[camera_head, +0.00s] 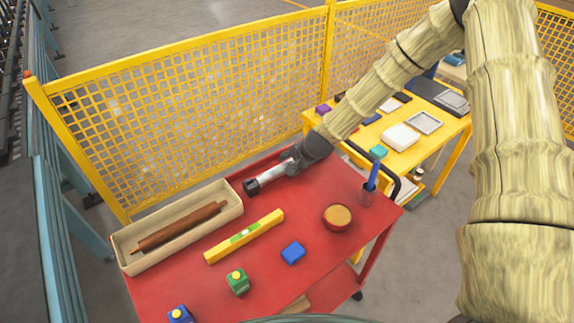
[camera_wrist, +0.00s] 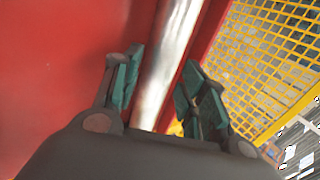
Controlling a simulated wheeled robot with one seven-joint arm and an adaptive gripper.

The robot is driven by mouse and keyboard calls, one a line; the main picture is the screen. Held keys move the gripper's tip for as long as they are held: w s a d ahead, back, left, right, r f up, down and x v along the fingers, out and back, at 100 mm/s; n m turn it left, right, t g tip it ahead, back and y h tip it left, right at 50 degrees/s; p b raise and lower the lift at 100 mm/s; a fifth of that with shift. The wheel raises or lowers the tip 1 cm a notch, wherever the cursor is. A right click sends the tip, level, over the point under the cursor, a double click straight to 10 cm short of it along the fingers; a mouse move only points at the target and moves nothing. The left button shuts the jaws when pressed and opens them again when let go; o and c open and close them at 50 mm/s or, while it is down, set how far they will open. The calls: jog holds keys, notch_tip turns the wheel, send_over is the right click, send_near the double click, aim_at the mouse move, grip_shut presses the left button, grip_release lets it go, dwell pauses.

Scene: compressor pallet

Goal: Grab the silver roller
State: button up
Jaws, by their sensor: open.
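The silver roller (camera_head: 269,179) lies at the back edge of the red table (camera_head: 318,252), with a dark end pointing left. In the wrist view the shiny roller (camera_wrist: 172,48) runs lengthwise between my fingers. My gripper (camera_head: 290,167) is at the roller's right end. In the wrist view my gripper (camera_wrist: 160,88) is open, with one green-padded finger on each side of the roller. A narrow gap shows beside it, and I cannot tell if either finger touches it. The roller's near end is hidden behind my gripper body.
A beige tray (camera_head: 126,241) holds a brown rolling pin (camera_head: 180,227) at left. A yellow level (camera_head: 244,236), blue block (camera_head: 293,252), green block (camera_head: 238,281) and round bowl (camera_head: 338,217) stand in front. A yellow mesh fence (camera_head: 200,110) rises close behind the table.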

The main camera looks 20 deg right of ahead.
jog(key=shift+p+x, duration=0.5)
jog(key=shift+x, duration=0.95)
jog(key=c, duration=0.9)
grip_shut()
jog(key=shift+w+r, duration=0.1)
